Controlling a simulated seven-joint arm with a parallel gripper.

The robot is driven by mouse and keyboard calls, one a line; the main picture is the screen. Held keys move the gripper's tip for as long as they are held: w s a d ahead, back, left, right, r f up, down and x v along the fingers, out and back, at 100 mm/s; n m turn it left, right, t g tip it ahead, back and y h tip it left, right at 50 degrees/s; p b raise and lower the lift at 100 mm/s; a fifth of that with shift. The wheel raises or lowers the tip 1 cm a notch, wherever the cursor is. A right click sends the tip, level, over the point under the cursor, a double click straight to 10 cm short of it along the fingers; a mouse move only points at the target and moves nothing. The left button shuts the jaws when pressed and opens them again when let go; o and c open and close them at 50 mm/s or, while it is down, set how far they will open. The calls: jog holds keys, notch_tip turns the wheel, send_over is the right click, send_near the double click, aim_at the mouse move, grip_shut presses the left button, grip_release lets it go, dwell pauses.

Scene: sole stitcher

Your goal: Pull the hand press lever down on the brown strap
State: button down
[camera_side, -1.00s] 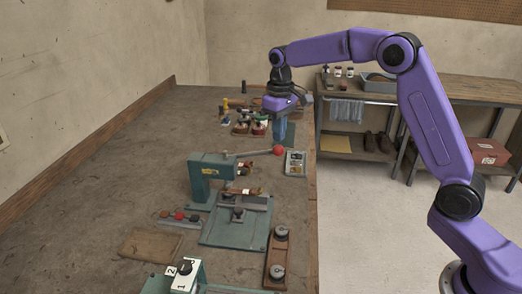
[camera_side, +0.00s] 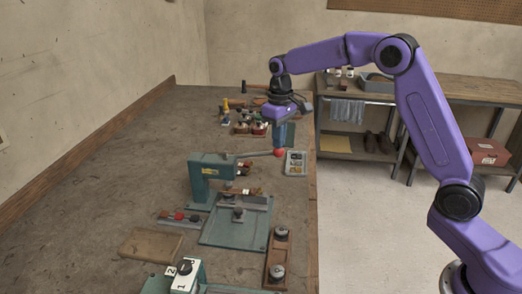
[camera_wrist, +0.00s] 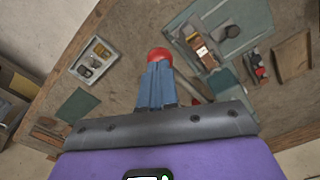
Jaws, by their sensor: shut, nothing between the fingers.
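The green hand press (camera_side: 208,172) stands on the bench with its lever (camera_side: 252,155) reaching right to a red ball knob (camera_side: 279,152). The lever lies close to level, its knob end slightly low. My gripper (camera_side: 280,147) is shut and empty, its blue fingers pointing down right at the top of the knob. In the wrist view the fingertips (camera_wrist: 158,68) overlap the red knob (camera_wrist: 159,54) and seem to touch it. The brown strap (camera_side: 240,191) lies on the press's base under the head. It also shows in the wrist view (camera_wrist: 201,48).
A grey tray of small parts (camera_side: 296,163) lies just right of the knob. A wooden piece with round knobs (camera_side: 279,255), a brown leather pad (camera_side: 150,244) and a numbered device (camera_side: 184,276) stand nearer. Tools and small pots (camera_side: 244,122) lie behind.

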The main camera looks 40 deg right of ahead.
jog(key=shift+f, duration=0.15)
jog(key=shift+s+f, duration=0.15)
jog(key=shift+f, duration=1.45)
jog(key=shift+d+f, duration=0.1)
